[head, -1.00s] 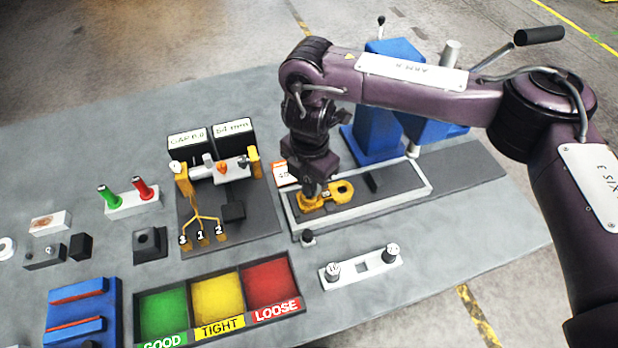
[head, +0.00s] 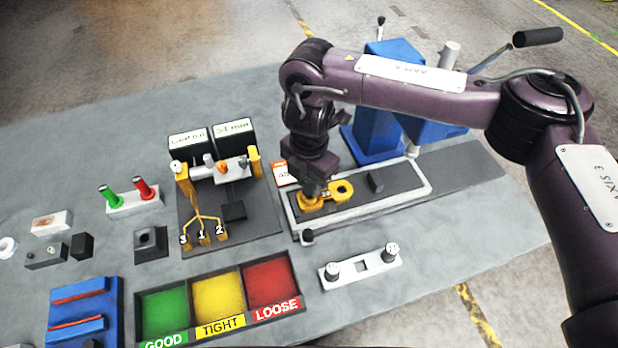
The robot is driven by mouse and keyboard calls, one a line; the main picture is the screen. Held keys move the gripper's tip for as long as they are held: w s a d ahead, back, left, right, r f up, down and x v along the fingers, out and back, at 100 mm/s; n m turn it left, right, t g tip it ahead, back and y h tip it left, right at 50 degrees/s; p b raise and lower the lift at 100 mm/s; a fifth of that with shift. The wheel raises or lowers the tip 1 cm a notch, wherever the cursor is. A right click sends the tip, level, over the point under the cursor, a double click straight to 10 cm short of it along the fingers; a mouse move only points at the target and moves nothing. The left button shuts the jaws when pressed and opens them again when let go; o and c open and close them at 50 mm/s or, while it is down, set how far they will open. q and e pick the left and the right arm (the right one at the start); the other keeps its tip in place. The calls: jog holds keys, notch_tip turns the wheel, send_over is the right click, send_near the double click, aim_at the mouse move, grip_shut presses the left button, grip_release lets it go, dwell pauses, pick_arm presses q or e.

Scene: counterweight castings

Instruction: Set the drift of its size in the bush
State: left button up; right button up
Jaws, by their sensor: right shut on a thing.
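My right gripper (head: 314,192) points down at the left end of a yellow link-shaped casting (head: 343,189) and appears shut on it. The fingertips and the exact grip are partly hidden. The casting lies in a pale-rimmed tray (head: 425,190), its ringed right end showing a dark bore. Which part is the bush is unclear. My left gripper is out of view.
A blue press (head: 375,130) stands behind the tray, and a small dark block (head: 376,182) lies inside it. A gauge stand (head: 258,222) is on the left. A GOOD, TIGHT and LOOSE bin (head: 217,339) is in front. The bench's right front is clear.

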jog(key=shift+f+b, duration=0.75)
jog(key=shift+f, duration=0.25)
dwell(0.6)
jog(key=o, duration=1)
jog(key=shift+o, duration=0.2)
